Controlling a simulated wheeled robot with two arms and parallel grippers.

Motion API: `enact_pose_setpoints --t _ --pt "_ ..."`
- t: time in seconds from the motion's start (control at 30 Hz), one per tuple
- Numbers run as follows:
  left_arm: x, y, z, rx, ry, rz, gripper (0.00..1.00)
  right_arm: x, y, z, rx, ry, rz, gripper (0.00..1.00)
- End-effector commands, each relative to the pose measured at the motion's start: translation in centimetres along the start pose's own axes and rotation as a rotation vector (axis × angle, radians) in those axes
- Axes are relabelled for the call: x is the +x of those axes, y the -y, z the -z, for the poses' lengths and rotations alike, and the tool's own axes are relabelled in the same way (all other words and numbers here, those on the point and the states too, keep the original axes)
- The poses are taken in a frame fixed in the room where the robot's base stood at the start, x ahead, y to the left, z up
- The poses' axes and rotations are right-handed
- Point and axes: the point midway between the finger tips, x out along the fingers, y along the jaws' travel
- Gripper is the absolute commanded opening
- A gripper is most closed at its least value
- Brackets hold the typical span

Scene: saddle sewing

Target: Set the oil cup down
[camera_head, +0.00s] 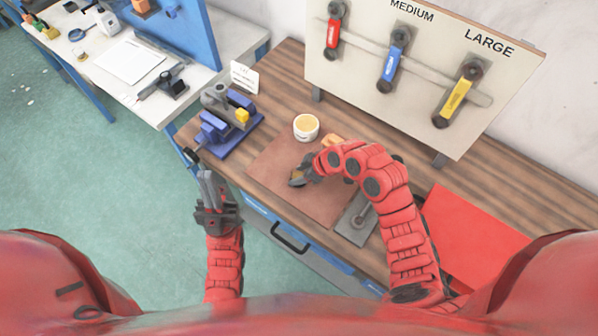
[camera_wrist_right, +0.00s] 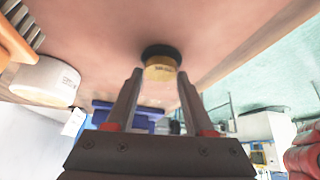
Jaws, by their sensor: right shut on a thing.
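My right gripper (camera_head: 300,176) is over the brown leather mat (camera_head: 262,172), shut on a small dark and yellow cup, which I take as the oil cup (camera_wrist_right: 160,72). In the right wrist view the cup sits between the fingertips (camera_wrist_right: 158,82), its dark end towards the mat. I cannot tell whether it touches the mat. In the head view my fingers partly hide it. My left gripper (camera_head: 211,187) is empty, its two fingers slightly apart, off the front edge of the bench.
A white tub with pale yellow contents (camera_head: 306,127) stands at the mat's back edge, beside an orange object (camera_head: 332,142). A blue vise (camera_head: 225,125) is to the left. A tool board (camera_head: 420,70) stands behind. A red sheet (camera_head: 465,235) lies to the right.

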Motion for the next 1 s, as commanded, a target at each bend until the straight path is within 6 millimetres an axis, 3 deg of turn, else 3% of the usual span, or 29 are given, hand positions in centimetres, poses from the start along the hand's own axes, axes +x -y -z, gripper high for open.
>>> enact_pose_setpoints --t 0.13,0.17,0.3,0.67,0.73,1.0 --pt "-0.5 0.0 -0.1 0.0 0.0 0.0 0.0 0.3 0.0 -0.2 0.0 -0.001 -0.001 0.0" --pt "-0.3 0.0 -0.1 0.0 0.0 0.0 0.0 0.2 0.0 -0.1 0.0 -0.001 -0.001 0.58" --pt "-0.3 0.0 0.0 0.0 0.0 0.0 0.0 0.2 0.0 -0.1 0.0 -0.001 -0.001 0.83" --pt "0.3 0.0 0.0 0.0 0.0 0.0 0.0 -0.3 0.0 0.2 0.0 0.0 0.0 0.83" --pt "-0.3 0.0 -0.1 0.0 0.0 0.0 0.0 -0.6 -0.1 0.1 -0.001 -0.004 -0.003 0.83" --pt "-2.0 -0.1 -0.3 0.0 0.0 0.0 0.0 -5.4 -0.3 0.0 -0.001 -0.007 -0.008 0.83"
